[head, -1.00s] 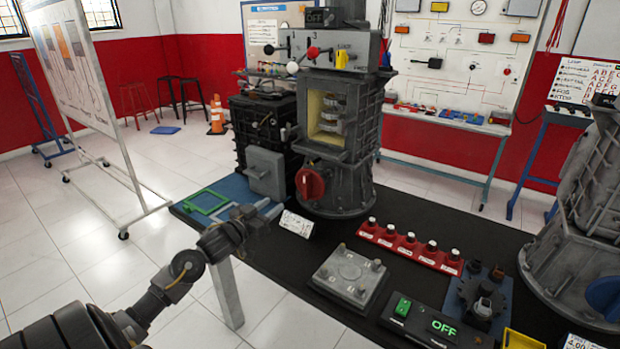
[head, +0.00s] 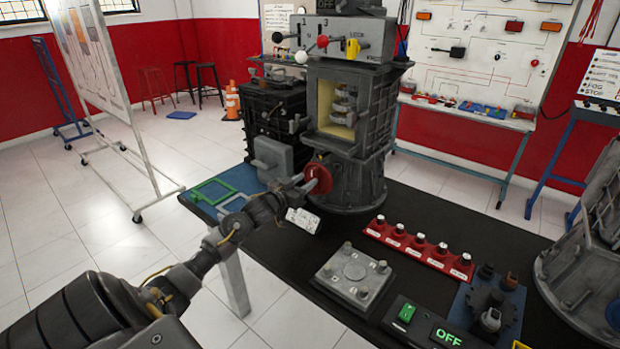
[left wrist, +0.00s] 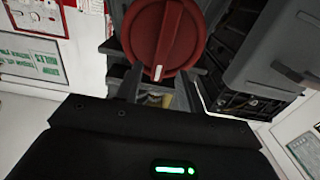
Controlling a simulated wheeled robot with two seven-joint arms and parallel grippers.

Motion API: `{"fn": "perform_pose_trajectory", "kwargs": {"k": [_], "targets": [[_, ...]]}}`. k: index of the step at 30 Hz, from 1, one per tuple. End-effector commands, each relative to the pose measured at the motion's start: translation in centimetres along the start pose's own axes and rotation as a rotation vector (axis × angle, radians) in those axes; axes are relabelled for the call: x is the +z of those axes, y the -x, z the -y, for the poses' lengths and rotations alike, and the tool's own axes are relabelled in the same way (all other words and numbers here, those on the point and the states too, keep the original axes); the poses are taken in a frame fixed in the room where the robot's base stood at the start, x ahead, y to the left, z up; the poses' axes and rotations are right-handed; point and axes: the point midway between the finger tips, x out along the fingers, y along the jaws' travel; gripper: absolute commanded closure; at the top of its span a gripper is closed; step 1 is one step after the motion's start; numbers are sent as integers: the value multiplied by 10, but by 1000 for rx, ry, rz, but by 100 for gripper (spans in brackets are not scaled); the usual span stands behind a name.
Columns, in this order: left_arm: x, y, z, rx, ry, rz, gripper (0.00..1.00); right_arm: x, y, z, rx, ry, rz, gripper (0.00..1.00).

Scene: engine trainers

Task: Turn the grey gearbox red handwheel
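The red handwheel (head: 319,179) is on the front of the round base of the grey gearbox (head: 352,190). My left gripper (head: 300,184) is right in front of the handwheel and covers part of it. In the left wrist view the handwheel (left wrist: 165,35) is a red disc with a raised bar across it and a white mark at its lower edge. The fingers of my left gripper (left wrist: 160,88) show there apart, just below the disc, with nothing between them. I cannot tell whether they touch it. My right gripper is not in view.
A dark unit with a grey box (head: 272,158) stands left of the gearbox. A small white label plate (head: 302,220) lies below my gripper. A grey plate (head: 352,275) and a red strip of knobs (head: 418,248) lie on the black table (head: 300,262).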

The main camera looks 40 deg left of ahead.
Motion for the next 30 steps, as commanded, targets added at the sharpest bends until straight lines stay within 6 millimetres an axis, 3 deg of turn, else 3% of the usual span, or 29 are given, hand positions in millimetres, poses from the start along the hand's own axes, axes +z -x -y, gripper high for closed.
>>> {"fn": "perform_pose_trajectory", "kwargs": {"k": [6,16,25,30], "targets": [[0,-22,0,0,1,0,62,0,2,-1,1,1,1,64],[0,-26,-1,1,0,0,62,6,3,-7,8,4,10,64],[0,-26,-1,1,0,0,100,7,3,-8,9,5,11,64],[1,-26,-2,2,-3,1,100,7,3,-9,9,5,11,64]]}}
